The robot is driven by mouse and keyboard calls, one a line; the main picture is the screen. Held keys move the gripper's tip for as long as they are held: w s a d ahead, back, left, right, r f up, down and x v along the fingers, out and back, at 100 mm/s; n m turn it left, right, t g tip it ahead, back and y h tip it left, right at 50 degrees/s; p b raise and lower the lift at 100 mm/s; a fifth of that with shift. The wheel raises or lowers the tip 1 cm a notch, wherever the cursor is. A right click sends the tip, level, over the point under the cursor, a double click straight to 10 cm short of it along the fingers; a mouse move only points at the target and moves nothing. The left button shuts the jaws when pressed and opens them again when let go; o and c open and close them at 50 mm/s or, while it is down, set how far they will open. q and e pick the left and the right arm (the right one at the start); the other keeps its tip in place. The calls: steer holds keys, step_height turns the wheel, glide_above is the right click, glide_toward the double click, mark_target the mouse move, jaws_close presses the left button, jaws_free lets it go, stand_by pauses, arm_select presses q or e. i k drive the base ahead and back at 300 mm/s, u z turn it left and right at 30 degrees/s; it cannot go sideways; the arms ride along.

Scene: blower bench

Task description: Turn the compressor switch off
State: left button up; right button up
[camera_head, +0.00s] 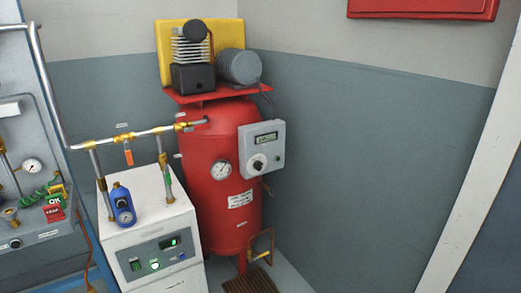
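The compressor is an upright red tank (207,190) with a motor and finned pump head on top. A grey control box (265,135) is fixed at the tank's right front. It has a small display (266,139) and a round dark knob (259,162) with a light mark. This knob looks like the compressor switch, but its setting is too small to read. Neither of my grippers is in view.
A white unit (153,238) with a lit green display stands left of the tank. A pipe with an orange-handled valve (128,152) runs to the tank. A grey bench panel (35,175) is at far left.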

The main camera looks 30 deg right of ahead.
mark_target(258, 165)
steer(key=z, duration=0.65)
steer(key=i, duration=1.3)
steer(key=u, duration=0.5)
